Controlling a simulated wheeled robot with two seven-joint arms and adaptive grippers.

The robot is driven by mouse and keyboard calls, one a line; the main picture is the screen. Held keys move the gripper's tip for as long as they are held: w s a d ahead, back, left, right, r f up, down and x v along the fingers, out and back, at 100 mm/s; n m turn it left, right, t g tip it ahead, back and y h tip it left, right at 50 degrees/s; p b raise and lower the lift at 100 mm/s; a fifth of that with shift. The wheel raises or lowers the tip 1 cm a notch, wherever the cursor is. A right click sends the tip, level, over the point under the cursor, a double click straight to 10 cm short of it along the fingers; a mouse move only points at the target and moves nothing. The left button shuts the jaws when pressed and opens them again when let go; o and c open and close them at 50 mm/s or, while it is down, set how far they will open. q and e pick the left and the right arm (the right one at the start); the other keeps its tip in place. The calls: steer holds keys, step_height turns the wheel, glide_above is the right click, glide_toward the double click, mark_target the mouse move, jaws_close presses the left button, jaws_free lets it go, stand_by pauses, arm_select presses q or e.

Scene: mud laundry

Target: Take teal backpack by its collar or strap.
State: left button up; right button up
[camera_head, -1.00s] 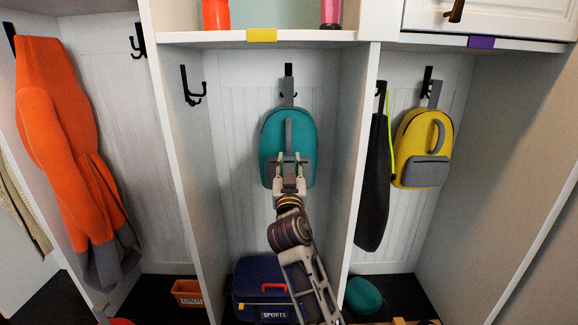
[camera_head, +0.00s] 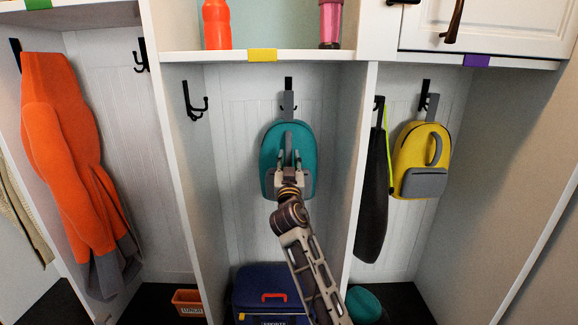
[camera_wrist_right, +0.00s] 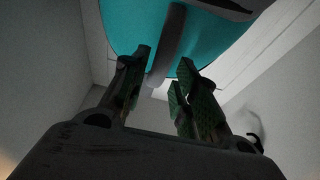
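The teal backpack (camera_head: 305,160) hangs by its grey top loop (camera_head: 288,103) from a black hook in the middle cubby. A grey strap runs down its front. My right gripper (camera_head: 289,160) is in front of the backpack and hides part of its lower front. In the right wrist view the right gripper (camera_wrist_right: 160,88) is open, with green pads on its fingers. The backpack (camera_wrist_right: 205,42) is just beyond the fingertips there, and the grey strap (camera_wrist_right: 167,45) comes down between them, with gaps on both sides. My left gripper is not in view.
Cubby walls (camera_head: 347,160) stand on both sides of my right arm. A yellow backpack (camera_head: 408,155) and a dark hanging item (camera_head: 373,195) are in the right cubby. An orange coat (camera_head: 65,150) hangs at left. A blue case (camera_head: 262,290) stands below. Bottles (camera_head: 216,25) stand on the shelf.

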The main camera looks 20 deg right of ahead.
mark_target(289, 146)
steer(key=shift+b+x, duration=0.4)
steer(key=shift+x, duration=1.6)
steer(key=shift+f, duration=0.1)
jaws_close()
steer(key=shift+r+p, duration=0.95)
steer(key=shift+r, duration=0.6)
steer(key=shift+s+a, duration=0.1)
steer(key=shift+s, duration=0.3)
steer(key=shift+s+a, duration=0.3)
steer(key=shift+s, duration=0.8)
steer(key=shift+s+a, duration=0.35)
steer(key=shift+s, duration=0.7)
steer(key=shift+s+a, duration=0.3)
steer(key=shift+s, duration=0.8)
